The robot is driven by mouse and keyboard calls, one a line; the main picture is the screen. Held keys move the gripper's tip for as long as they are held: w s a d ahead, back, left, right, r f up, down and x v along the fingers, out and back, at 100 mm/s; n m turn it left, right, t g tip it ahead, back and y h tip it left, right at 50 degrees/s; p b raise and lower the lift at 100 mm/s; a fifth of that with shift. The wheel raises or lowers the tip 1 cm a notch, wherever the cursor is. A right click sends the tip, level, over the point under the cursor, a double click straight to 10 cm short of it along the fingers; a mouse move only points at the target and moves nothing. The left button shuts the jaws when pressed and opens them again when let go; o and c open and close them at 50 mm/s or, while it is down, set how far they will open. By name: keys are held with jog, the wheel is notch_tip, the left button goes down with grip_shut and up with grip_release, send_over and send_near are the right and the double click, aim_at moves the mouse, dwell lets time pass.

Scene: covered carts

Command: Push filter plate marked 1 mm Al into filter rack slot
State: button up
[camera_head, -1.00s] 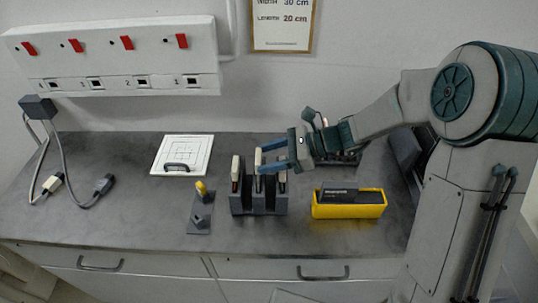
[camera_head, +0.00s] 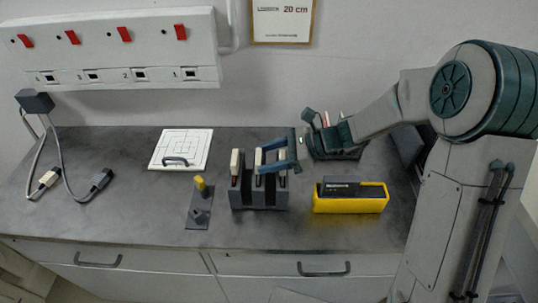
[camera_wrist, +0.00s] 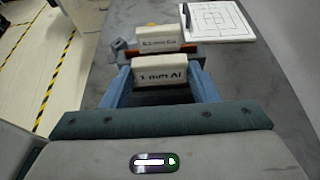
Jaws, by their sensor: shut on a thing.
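The filter rack (camera_head: 243,203) is a dark grey block with upright slots near the middle of the bench. The plate marked 1 mm Al (camera_wrist: 158,73), with a white top, is between my gripper's blue fingers in the wrist view.
A yellow holder (camera_head: 350,206) with a dark block stands right of the rack. A small grey stand with a yellow knob (camera_head: 200,184) is left of it. A white grid board (camera_head: 181,148) lies behind left. A dark tool holder (camera_head: 335,150) stands behind the gripper.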

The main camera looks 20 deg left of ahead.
jog(key=o, duration=1.1)
jog(key=shift+f, duration=0.1)
jog(key=b+v, duration=0.1)
jog(key=v, duration=1.3)
jog(key=shift+s, duration=0.1)
jog(key=shift+a, duration=0.1)
jog(key=s+d+n+t+h, duration=0.2)
jog(key=s+d+n+h, duration=0.2)
jog(key=s+d, duration=0.1)
jog(key=s+d+n+t+h, duration=0.2)
jog(key=s+d+n+h, duration=0.2)
jog(key=d, duration=0.3)
jog(key=s+d+n+t+h, duration=0.3)
jog(key=s+d+n+h, duration=0.1)
jog(key=s+d+n, duration=0.2)
jog(key=shift+s+d+r+h, duration=0.4)
jog(key=shift+s+d, duration=0.2)
